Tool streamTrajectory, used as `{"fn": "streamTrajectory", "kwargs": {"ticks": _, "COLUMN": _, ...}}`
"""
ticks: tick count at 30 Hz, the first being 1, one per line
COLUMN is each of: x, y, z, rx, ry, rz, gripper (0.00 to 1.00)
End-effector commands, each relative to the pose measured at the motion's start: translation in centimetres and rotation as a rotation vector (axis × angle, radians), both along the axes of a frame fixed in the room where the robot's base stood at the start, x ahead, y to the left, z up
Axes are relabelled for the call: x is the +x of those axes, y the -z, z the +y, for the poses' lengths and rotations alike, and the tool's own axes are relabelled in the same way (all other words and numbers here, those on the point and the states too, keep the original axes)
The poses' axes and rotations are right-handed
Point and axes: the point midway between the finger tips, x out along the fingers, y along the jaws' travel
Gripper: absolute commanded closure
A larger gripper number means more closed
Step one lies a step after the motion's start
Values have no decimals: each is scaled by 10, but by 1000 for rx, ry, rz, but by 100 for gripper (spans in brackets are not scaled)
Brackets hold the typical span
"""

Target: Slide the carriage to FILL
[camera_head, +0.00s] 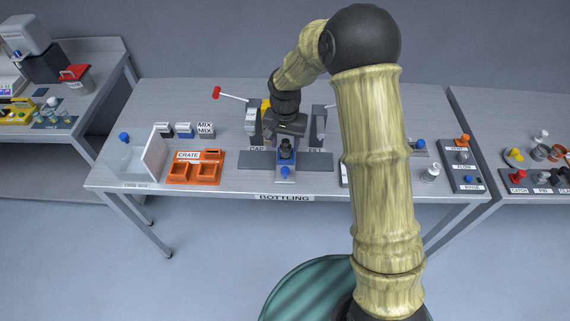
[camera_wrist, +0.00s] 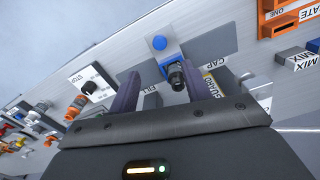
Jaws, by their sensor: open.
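The carriage (camera_head: 285,171), blue and grey with a blue knob in front and a dark upright piece on it, sits between the CAP label (camera_head: 257,149) and the FILL label (camera_head: 316,149). In the wrist view the carriage (camera_wrist: 171,52) shows beyond my fingers, with its blue knob (camera_wrist: 159,43) farther out. My gripper (camera_head: 288,131) is over the station, just behind and above the dark piece. In the wrist view my gripper (camera_wrist: 162,78) is open, its fingers on either side of the dark piece. I cannot tell whether they touch it.
Grey posts flank the carriage, with a red-tipped lever (camera_head: 217,91) at the left one. An orange crate (camera_head: 194,172) and a clear bin (camera_head: 137,160) stand left. A control panel (camera_head: 463,165) with knobs is at the right end. My arm hides part of the table's right side.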

Motion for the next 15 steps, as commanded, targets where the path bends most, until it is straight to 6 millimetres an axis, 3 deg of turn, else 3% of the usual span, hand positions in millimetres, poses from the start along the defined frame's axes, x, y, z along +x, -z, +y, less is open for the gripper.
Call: {"fn": "streamTrajectory", "kwargs": {"ticks": 15, "x": -1, "y": 85, "z": 0, "rx": -1, "ry": 0, "rz": 3, "gripper": 52}}
